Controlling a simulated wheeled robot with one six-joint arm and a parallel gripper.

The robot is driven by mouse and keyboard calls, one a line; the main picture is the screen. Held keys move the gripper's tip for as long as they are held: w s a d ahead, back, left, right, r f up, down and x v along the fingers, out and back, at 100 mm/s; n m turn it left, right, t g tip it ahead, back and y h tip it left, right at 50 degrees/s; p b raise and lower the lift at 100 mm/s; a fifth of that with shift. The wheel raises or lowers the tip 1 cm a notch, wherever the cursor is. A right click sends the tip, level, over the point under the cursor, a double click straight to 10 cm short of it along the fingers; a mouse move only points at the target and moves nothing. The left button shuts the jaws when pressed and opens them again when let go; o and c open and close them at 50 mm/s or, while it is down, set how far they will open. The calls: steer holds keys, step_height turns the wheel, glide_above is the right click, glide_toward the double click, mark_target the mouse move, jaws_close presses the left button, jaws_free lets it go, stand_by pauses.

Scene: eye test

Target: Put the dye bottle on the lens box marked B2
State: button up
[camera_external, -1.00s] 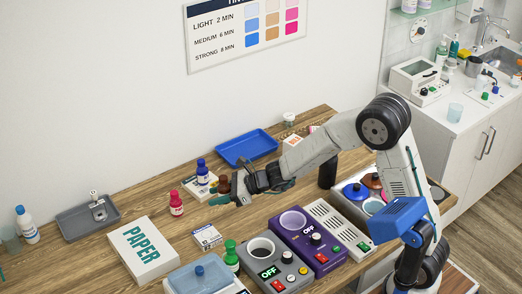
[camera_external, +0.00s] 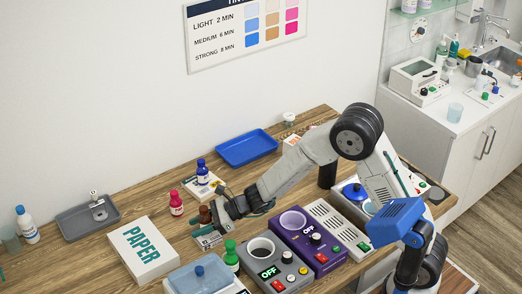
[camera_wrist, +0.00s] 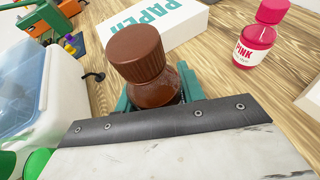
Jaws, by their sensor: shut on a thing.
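The brown dye bottle (camera_external: 205,214) is held upright in my gripper (camera_external: 208,226). In the wrist view the bottle (camera_wrist: 137,58) shows its ribbed brown cap, with the teal fingers (camera_wrist: 157,97) around its body. A small white lens box (camera_external: 207,241) lies below the gripper and is partly hidden by it. I cannot tell whether bottle and box touch. A third box (camera_external: 292,140) lies near the wall. The box marks are too small to read.
A pink bottle (camera_external: 176,203) stands left of the gripper, and the PAPER pack (camera_external: 142,250) lies at front left. A green-capped bottle (camera_external: 231,256) and a grey OFF device (camera_external: 268,262) stand close in front. A blue tray (camera_external: 246,148) lies at the back.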

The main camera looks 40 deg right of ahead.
steer(key=shift+f, duration=0.75)
steer(key=shift+f, duration=0.1)
steer(key=o, duration=1)
steer(key=shift+o, duration=0.2)
steer(key=shift+d, duration=0.1)
steer(key=v, duration=1.2)
steer(key=shift+s, duration=0.1)
